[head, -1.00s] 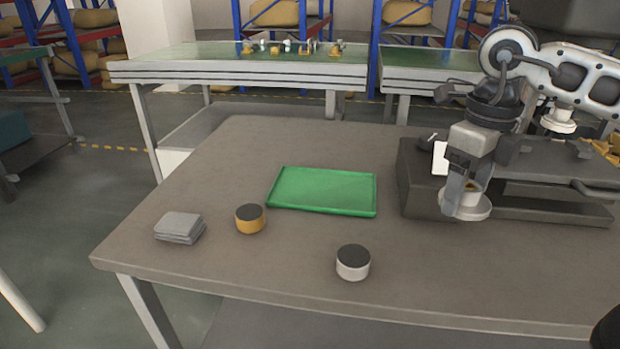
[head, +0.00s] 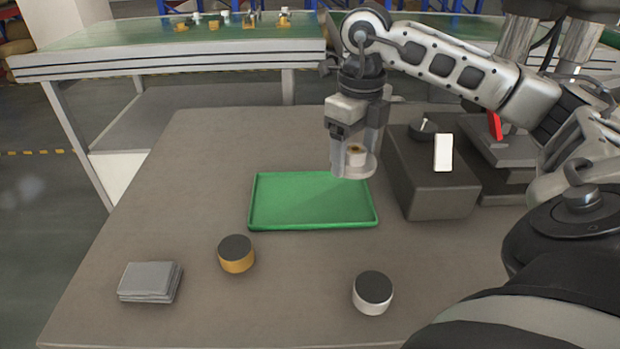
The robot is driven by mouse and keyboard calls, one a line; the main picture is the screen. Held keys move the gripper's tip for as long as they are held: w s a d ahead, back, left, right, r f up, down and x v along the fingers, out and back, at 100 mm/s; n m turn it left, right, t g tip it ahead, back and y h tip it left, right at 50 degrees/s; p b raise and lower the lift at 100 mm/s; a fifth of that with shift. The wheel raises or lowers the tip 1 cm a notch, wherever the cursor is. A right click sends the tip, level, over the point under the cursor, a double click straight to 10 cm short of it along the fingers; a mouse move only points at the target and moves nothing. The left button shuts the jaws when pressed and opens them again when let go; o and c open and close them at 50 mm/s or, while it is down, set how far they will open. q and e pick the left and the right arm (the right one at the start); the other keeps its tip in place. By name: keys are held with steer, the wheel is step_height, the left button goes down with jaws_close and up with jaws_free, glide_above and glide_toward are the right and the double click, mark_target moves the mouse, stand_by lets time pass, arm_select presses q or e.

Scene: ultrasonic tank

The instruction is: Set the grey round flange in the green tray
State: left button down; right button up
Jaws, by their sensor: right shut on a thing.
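The grey round flange (head: 353,170), a disc with a raised hub, is held between the fingers of my right gripper (head: 356,157). My right gripper points down and is shut on it. In the picture it overlaps the back right corner of the green tray (head: 262,225), and it appears to be above the table. The green tray is shallow, rectangular and empty, and lies flat on the table. My left gripper is not in view.
An orange cylinder (head: 236,261), a white cylinder (head: 372,300) and a stack of grey cloths (head: 148,283) are on the table (head: 190,190) in front of the tray. A dark grey box-like tank (head: 440,196) stands right of the tray. A conveyor (head: 160,62) runs behind.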

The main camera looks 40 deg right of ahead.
glide_above(312, 198)
step_height(312, 198, down, 7)
steer(key=shift+s+r, duration=0.15)
steer(key=shift+r, duration=0.05)
steer(key=shift+w+a+f+p, duration=0.15)
steer(key=shift+f+p, duration=0.3)
steer(key=shift+f, duration=1.35)
steer(key=shift+f, duration=0.1)
steer(key=o, duration=1.1)
step_height(312, 198, up, 12)
